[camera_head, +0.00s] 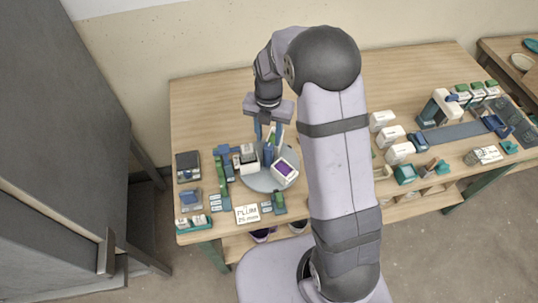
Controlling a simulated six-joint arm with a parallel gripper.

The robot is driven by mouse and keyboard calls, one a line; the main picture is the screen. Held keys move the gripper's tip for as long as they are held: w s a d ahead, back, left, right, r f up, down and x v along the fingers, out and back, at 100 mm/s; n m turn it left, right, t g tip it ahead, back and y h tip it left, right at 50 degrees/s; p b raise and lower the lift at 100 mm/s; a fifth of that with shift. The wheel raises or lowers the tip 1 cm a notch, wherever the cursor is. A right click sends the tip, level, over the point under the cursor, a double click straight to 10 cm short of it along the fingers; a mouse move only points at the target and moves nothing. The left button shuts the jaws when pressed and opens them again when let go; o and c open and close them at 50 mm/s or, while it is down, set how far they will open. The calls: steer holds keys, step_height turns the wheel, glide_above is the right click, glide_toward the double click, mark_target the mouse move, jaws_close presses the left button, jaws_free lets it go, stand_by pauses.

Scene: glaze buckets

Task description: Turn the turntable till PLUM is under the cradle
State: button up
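The grey round turntable (258,183) stands on the bench left of my arm. A white bucket with a purple top (285,170) sits at its right front. A white bucket with a dark top (247,155) sits at its left back. A blue upright part (268,154) stands between them. A white card reading PLUM 25 mm (247,214) is in front of the turntable. My gripper (266,134) points down over the turntable's back part. Whether its fingers are apart or hold anything is too small to tell. I cannot clearly make out the cradle.
Blue and green fixtures (221,172) and a dark box (188,166) stand left of the turntable. White containers (392,137), a white and grey device (438,106) and small tubs are at the right. Bare wooden bench (215,105) lies behind the turntable.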

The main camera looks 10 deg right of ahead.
mark_target(269, 146)
steer(key=shift+f, duration=0.1)
stand_by(0.6)
steer(key=shift+f+b, duration=1.3)
steer(key=shift+f, duration=0.85)
steer(key=shift+c, duration=0.2)
jaws_close()
steer(key=m+p, duration=0.1)
steer(key=m, duration=0.4)
steer(key=shift+r, duration=0.1)
steer(key=shift+m, duration=1.5)
